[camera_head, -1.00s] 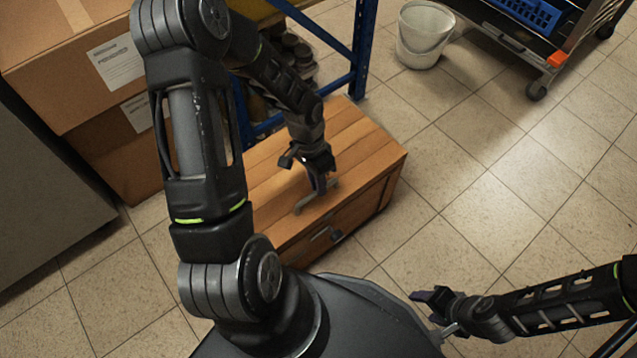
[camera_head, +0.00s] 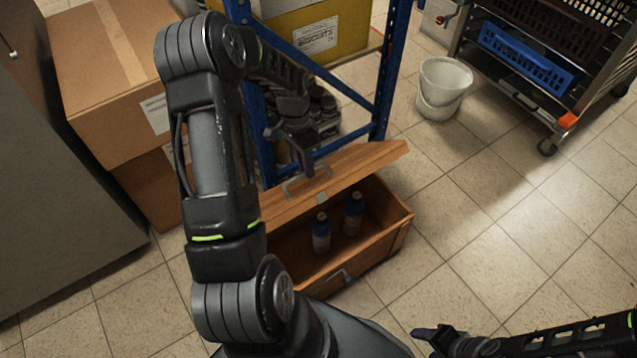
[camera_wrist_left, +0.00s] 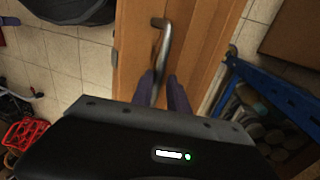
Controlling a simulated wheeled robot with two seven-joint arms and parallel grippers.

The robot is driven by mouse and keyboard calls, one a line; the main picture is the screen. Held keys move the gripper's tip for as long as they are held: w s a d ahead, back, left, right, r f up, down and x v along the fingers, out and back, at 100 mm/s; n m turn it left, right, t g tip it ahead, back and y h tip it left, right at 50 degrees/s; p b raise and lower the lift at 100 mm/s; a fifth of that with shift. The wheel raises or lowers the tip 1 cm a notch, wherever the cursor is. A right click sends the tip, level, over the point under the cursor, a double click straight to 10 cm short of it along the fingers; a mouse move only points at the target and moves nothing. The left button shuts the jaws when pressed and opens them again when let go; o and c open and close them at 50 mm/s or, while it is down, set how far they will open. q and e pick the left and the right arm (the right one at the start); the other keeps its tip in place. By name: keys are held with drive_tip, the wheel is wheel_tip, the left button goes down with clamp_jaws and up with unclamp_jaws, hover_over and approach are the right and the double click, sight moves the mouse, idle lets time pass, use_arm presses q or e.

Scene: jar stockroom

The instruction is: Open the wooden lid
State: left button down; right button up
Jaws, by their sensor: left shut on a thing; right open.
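The wooden lid (camera_head: 355,165) of a wooden chest (camera_head: 365,255) is tilted up, hinged at its far side, and the chest stands partly open. My left gripper (camera_head: 305,163) is shut on the metal lid handle (camera_head: 295,190). In the left wrist view the fingers (camera_wrist_left: 165,95) close around the lower part of the handle (camera_wrist_left: 163,45), with the lid's planks (camera_wrist_left: 197,45) behind. Two blue bottles (camera_head: 321,236) (camera_head: 353,214) stand inside the chest. My left arm hides the chest's left part. My right gripper (camera_head: 428,336) is open and empty at the lower right.
Blue shelving (camera_head: 392,70) stands close behind the lid, with dark jars on its low shelf. Cardboard boxes (camera_head: 110,100) are stacked at the left. A white bucket (camera_head: 443,88) and a wheeled rack (camera_head: 540,65) stand at the back right. The tiled floor at right is clear.

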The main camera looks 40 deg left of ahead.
use_arm(q)
drive_tip(key=w+a, duration=0.3)
drive_tip(key=a, duration=1)
drive_tip(key=shift+a+b, duration=0.15)
drive_tip(key=shift+b, duration=0.15)
use_arm(e)
drive_tip(key=shift+w+a+f, duration=0.25)
drive_tip(key=shift+a+f, duration=0.1)
drive_tip(key=shift+a, duration=0.2)
use_arm(q)
drive_tip(key=shift+w, duration=0.1)
drive_tip(key=c, duration=1.6)
unclamp_jaws()
drive_tip(key=shift+r, duration=0.1)
drive_tip(key=shift+o, duration=0.7)
drive_tip(key=shift+w+r, duration=0.1)
drive_tip(key=shift+w, duration=0.1)
drive_tip(key=p+v, duration=0.1)
drive_tip(key=v, duration=0.6)
drive_tip(key=shift+r, duration=0.4)
use_arm(e)
drive_tip(key=shift+r, duration=0.55)
